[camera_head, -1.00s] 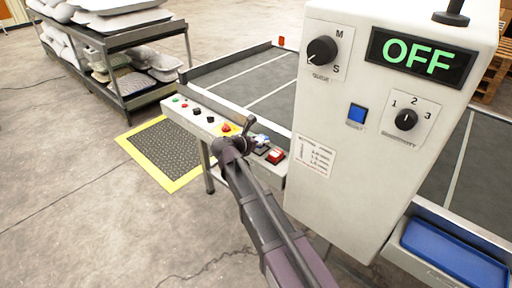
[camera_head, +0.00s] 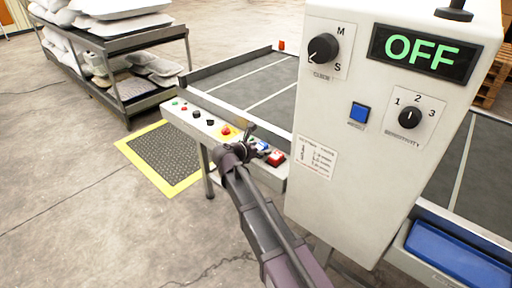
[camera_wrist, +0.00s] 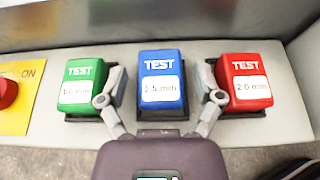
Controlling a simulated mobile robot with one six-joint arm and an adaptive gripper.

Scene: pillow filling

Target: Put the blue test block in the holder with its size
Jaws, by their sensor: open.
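The blue test block (camera_wrist: 161,65), labelled 1.5 mm, stands on the pale ledge between the green and red test blocks. Dark edges of its holder (camera_wrist: 161,114) show around its base. My gripper (camera_wrist: 159,75) is open, with one finger on each side of the blue block. Gaps seem to show between the fingers and the block. The green test block (camera_wrist: 80,80), 1.0 mm, is on the left. The red test block (camera_wrist: 246,80), 2.0 mm, is in a dark holder on the right. In the head view my gripper (camera_head: 250,134) partly covers the blue block.
The fingers are close to the green and red blocks. A red button on a yellow plate (camera_wrist: 15,95) is at the far left of the wrist view. The tall white control box (camera_head: 345,180), reading OFF, stands right of my arm. A conveyor (camera_head: 240,88) lies behind the ledge.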

